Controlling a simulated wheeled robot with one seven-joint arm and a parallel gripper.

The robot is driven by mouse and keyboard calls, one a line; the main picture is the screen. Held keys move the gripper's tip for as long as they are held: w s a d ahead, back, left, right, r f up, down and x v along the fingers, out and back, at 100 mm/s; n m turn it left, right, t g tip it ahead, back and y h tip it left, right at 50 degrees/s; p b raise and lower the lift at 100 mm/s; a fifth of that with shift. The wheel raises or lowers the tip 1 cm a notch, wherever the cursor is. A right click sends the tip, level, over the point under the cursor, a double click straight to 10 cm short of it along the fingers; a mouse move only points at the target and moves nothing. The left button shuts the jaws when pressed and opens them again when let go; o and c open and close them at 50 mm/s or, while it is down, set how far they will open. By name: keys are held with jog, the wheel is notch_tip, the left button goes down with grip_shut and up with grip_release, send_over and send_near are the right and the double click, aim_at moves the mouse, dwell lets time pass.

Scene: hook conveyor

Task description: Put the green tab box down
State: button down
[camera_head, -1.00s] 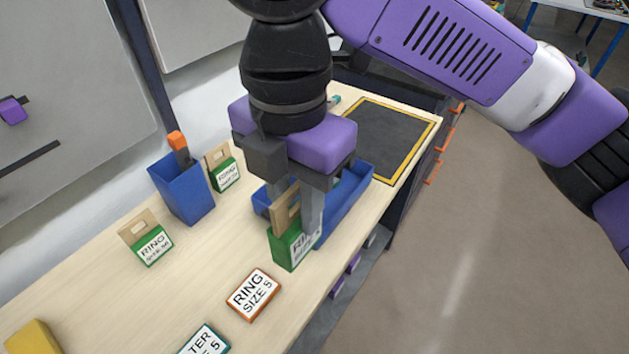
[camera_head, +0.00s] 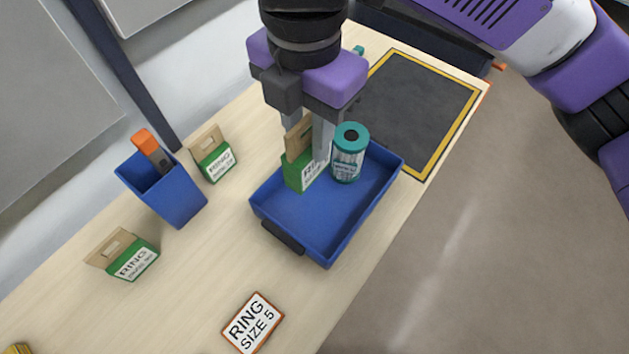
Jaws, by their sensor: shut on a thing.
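The green tab box (camera_head: 300,175), with a tan cardboard tab on top and a white label, is at the back left of the blue tray (camera_head: 330,245). My gripper (camera_head: 310,150) is shut on its tab from above. The box appears upright and within the tray walls; I cannot tell whether its base touches the tray floor. A teal-capped cylinder (camera_head: 348,155) stands in the tray just right of the box. Part of the box's label is hidden by a gripper finger.
Two similar green tab boxes stand on the table, one behind (camera_head: 215,160) and one at left (camera_head: 130,260). A blue bin (camera_head: 170,195) holds an orange-handled tool. A "RING SIZE 5" card (camera_head: 252,322) lies in front. A yellow-edged dark mat (camera_head: 415,110) is at back right.

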aim_at(308, 143)
notch_tip(308, 143, down, 16)
jog(key=shift+r, duration=0.25)
jog(key=shift+f, duration=0.1)
jog(key=c, duration=1.1)
grip_release()
notch_tip(308, 143, up, 12)
jog(key=shift+r, duration=0.15)
